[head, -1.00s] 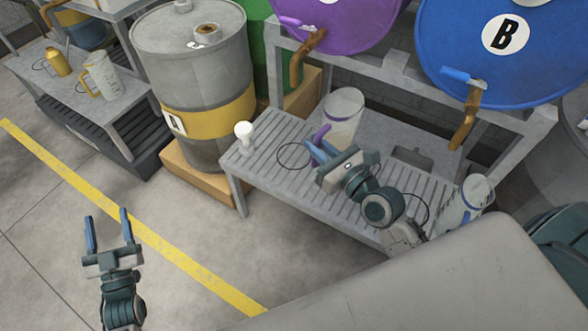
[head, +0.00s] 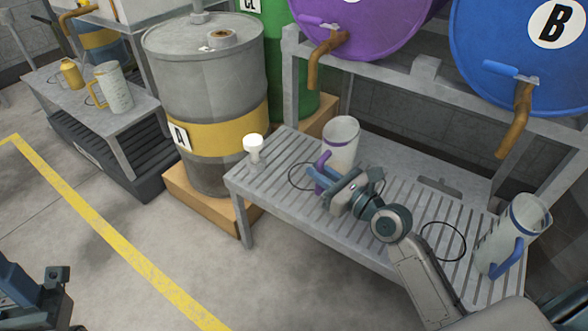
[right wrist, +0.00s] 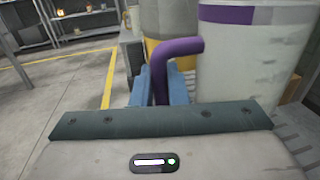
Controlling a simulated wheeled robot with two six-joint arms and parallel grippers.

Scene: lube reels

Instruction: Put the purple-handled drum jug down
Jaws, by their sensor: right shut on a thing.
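The purple-handled drum jug (head: 342,136), pale and translucent with a purple band, is upright over the slatted bench (head: 275,155). It fills the right of the right wrist view (right wrist: 245,75). My right gripper (head: 318,180) is shut on its purple handle (right wrist: 160,75), with blue fingers on both sides. The jug's base is hidden behind the gripper, so I cannot tell if it touches the slats. A black ring (head: 291,180) is marked on the bench just left of the jug. My left gripper (head: 25,290) is cut off at the bottom left corner.
A white funnel-like object (head: 254,148) stands on the bench's left end. A blue-handled jug (head: 512,235) stands at the right end, beyond another black ring (head: 443,241). Purple (head: 365,25) and blue (head: 520,50) drums with taps overhang the back. A grey drum (head: 205,100) stands left.

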